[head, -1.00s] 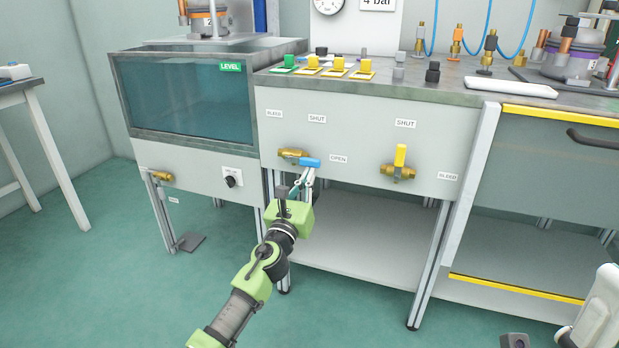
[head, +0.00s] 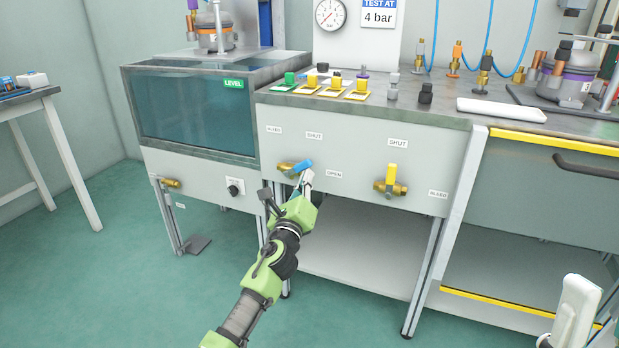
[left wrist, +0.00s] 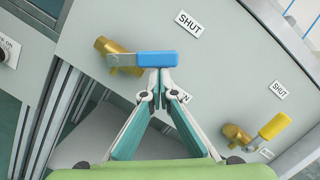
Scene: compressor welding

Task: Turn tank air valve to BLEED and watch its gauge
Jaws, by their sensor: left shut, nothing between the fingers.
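A brass valve with a blue lever (head: 303,165) sits on the grey front panel, with BLEED (head: 274,130), SHUT (head: 314,136) and OPEN (head: 334,175) labels around it. Its lever points right and tilts up, between OPEN and SHUT. My left gripper (head: 305,181) is shut and empty. In the left wrist view its fingertips (left wrist: 161,75) meet right under the blue lever (left wrist: 170,59), apparently touching it, and partly hide the OPEN label. A second brass valve with a yellow lever (head: 391,176) points up to SHUT. The round gauge (head: 331,13) above is too small to read.
A water tank (head: 190,112) marked LEVEL is at left. Several coloured caps stand on the bench top above the panel. A white tray (head: 500,110) and a drawer with yellow edging (head: 560,123) are at right. Table legs flank the open shelf below.

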